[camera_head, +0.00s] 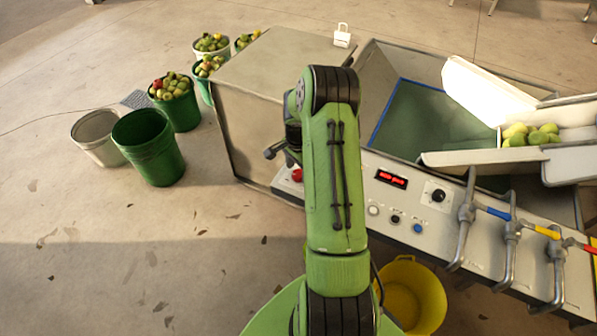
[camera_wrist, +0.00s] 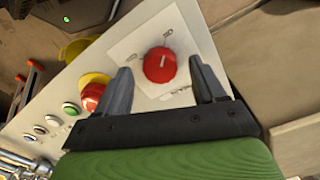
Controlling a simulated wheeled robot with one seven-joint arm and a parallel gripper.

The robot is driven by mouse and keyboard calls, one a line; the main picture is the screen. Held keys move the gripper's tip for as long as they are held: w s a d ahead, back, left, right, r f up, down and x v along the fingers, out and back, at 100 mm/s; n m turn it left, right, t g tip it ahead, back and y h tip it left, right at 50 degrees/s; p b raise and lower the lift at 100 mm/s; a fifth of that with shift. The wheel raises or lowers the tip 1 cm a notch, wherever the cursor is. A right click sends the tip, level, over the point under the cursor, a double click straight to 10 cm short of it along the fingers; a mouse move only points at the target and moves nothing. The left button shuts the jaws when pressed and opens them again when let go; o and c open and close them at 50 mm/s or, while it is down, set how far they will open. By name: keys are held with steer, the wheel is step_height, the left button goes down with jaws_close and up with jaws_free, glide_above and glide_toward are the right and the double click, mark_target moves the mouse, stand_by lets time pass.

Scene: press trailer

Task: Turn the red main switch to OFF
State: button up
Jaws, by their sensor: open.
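The red main switch (camera_wrist: 160,65) is a round red knob with a pale pointer line, on a white plate of the control panel. In the wrist view my gripper (camera_wrist: 162,75) is open, with one dark finger on each side of the knob. I cannot tell whether the fingers touch it. The small labels around the knob are too blurred to read. In the head view my green arm hides the switch. The gripper end (camera_head: 275,150) shows only partly, left of the arm, and its fingertips are hard to make out.
A red mushroom button (camera_wrist: 92,95) on a yellow base sits beside the switch; it also shows in the head view (camera_head: 297,175). The panel has a red display (camera_head: 391,179), a black knob (camera_head: 438,196) and small buttons. Buckets (camera_head: 148,148) stand left, a yellow tub (camera_head: 414,296) below.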

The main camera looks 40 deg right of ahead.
steer(key=shift+f, duration=0.6)
steer(key=c, duration=1.1)
steer(key=shift+o, duration=0.2)
